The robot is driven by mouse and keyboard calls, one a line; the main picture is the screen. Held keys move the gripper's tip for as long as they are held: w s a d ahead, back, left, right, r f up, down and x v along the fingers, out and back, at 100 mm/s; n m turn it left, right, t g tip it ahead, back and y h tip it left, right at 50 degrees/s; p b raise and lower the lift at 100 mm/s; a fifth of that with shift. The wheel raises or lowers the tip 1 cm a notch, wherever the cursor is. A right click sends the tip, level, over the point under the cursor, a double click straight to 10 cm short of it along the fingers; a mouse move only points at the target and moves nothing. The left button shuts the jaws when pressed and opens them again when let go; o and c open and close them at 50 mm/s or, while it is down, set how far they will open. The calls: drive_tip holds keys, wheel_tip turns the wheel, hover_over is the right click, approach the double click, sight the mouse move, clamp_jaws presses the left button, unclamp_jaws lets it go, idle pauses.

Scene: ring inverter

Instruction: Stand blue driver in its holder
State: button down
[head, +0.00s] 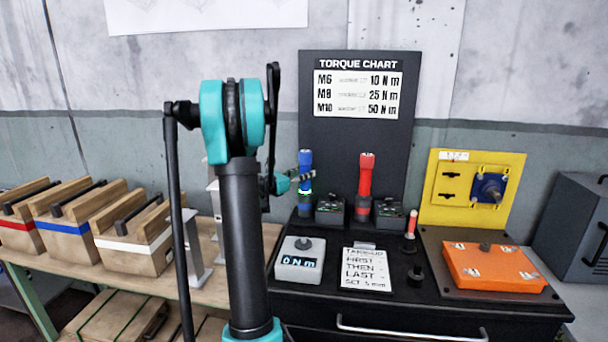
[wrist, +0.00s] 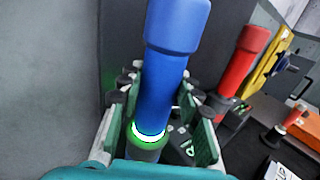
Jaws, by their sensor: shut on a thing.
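The blue driver (head: 305,160) is upright above the back left of the black cabinet top, left of the red driver (head: 366,175). My gripper (head: 301,175) reaches it from the left and is shut around its body. In the wrist view, the blue driver (wrist: 170,85) stands between the two finger pads, with a glowing green ring below its blue part. Its lower end is hidden in the wrist view by my gripper. The holder under it is not clear, so I cannot tell whether the driver is seated or just above it.
Dark boxes (head: 329,211) stand right of each driver. A torque chart board (head: 350,135) rises close behind. A gauge reading 0 N m (head: 299,260), a note card (head: 365,269) and an orange housing (head: 490,268) are in front and right. Wooden crates (head: 130,240) stand left.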

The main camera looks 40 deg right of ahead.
drive_tip(key=c, duration=1)
unclamp_jaws()
drive_tip(key=a, duration=1.2)
drive_tip(key=s+a+f+m+t+y, duration=0.1)
drive_tip(key=s+a+f+m+y, duration=0.4)
drive_tip(key=a, duration=0.8)
drive_tip(key=s+a+f+m+t+y, duration=0.1)
drive_tip(key=s+a+f+m+y, duration=0.5)
drive_tip(key=a+f, duration=0.3)
drive_tip(key=s+a+f+m+t+y, duration=0.2)
drive_tip(key=s+a+f+m+y, duration=0.4)
drive_tip(key=a, duration=1)
drive_tip(key=shift+a+f+m+y, duration=0.4)
drive_tip(key=shift+f+m+y, duration=0.1)
drive_tip(key=shift+f, duration=0.05)
